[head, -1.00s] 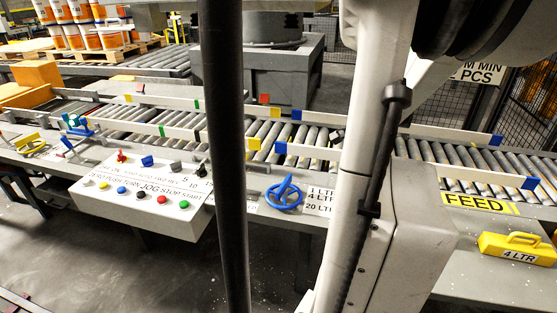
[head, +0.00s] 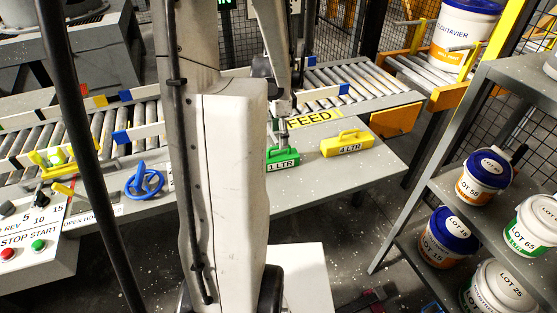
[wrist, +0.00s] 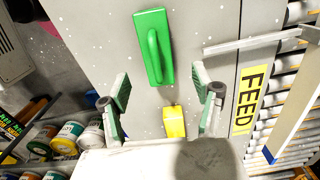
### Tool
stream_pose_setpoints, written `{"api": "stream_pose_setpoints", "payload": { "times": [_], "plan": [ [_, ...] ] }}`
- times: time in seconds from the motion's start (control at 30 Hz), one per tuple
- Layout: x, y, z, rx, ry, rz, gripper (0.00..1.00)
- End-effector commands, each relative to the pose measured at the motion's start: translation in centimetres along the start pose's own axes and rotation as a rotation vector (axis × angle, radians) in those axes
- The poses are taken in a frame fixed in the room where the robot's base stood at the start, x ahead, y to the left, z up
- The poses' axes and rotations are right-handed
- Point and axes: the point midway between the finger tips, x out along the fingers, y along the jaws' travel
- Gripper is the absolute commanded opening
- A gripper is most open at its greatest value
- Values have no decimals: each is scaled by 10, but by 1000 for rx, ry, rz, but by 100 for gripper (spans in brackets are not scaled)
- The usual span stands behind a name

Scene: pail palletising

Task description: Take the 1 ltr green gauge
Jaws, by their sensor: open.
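The green 1 LTR gauge (head: 283,157) lies on the grey table by the FEED label, partly hidden by my arm in the head view. In the wrist view the green gauge (wrist: 153,47) lies ahead of the fingertips, with its raised handle running roughly along the picture's height.
A roller conveyor (head: 335,86) runs behind the gauges. A grey shelf (head: 421,165) with several lidded pails stands at the right. The blue handwheel (head: 144,181) and button panel (head: 30,235) are at the left. The table right of the yellow gauge is clear.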

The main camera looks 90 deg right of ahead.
Motion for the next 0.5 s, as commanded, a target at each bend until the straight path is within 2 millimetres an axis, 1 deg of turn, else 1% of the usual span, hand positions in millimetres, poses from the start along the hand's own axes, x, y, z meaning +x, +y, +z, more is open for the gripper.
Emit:
{"api": "stream_pose_setpoints", "payload": {
  "times": [0.03, 0.1, 0.2, 0.4, 0.5],
  "plan": [
    [11, 0, 0, -1, 0, 0, 62],
    [22, 0, 0, -1, 0, 0, 62],
    [33, 0, 0, -1, 0, 0, 62],
    [44, 1, 1, -2, 0, 0, 62],
    [54, 2, 2, -2, 0, 0, 62]
  ]
}}
